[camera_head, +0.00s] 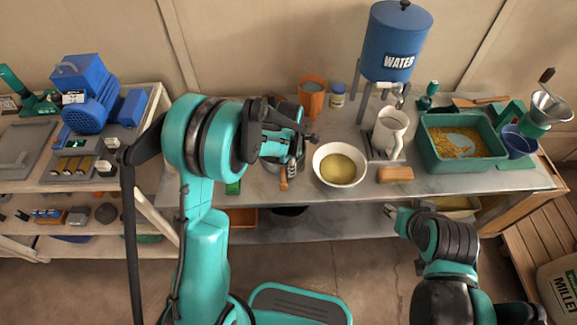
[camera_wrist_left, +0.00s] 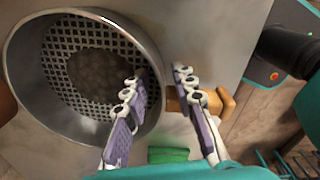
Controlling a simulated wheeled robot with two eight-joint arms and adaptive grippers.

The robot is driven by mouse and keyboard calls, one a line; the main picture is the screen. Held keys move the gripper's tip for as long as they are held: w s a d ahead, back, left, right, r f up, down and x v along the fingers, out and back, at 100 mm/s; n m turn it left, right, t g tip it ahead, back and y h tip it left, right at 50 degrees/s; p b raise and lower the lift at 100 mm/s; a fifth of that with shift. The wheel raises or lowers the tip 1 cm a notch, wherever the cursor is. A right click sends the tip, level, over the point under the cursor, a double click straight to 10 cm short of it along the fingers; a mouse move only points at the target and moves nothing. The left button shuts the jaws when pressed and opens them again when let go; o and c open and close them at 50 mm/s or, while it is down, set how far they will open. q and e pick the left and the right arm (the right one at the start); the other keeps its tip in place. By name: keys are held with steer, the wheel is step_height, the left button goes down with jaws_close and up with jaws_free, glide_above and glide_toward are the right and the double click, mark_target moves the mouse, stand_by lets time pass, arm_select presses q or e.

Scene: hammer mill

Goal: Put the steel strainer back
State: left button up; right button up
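The steel strainer (camera_wrist_left: 38,95) fills the left of the left wrist view, a round metal wall with a mesh bottom and a brown clump inside. Its wooden handle (camera_wrist_left: 222,102) points right. My left gripper (camera_wrist_left: 160,80) is open over it, one finger over the strainer's wall and the other outside by the handle; I cannot tell if they touch it. In the head view the left gripper (camera_head: 312,137) hides most of the strainer, and the handle (camera_head: 283,182) shows below. My right gripper (camera_head: 397,211) is low in front of the bench; its opening is unclear.
A white bowl of yellowish contents (camera_head: 340,181) stands just right of the left gripper. Farther right are a white jug (camera_head: 389,130), a wooden block (camera_head: 395,174) and a green tub (camera_head: 430,158). A blue water tank (camera_head: 397,35) and an orange cup (camera_head: 311,100) stand behind.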

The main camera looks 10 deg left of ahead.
arm_select(q)
steer(key=s+a+r+m+t+p, duration=0.1)
steer(key=s+r+m+p, duration=0.15)
steer(key=r, duration=0.65)
steer(key=s+r+m+p, duration=0.1)
steer(key=r+m+p, duration=0.15)
steer(key=r, duration=0.65)
steer(key=s+a+r+m+t, duration=0.1)
steer(key=s+r+m+t, duration=0.1)
steer(key=s+m, duration=0.5)
steer(key=s+a+r+m+t, duration=0.2)
steer(key=s+m, duration=0.6)
steer(key=m, duration=0.4)
steer(key=shift+s+r+m+t+b, duration=0.25)
steer(key=shift+r+m+t, duration=0.2)
steer(key=shift+t, duration=0.55)
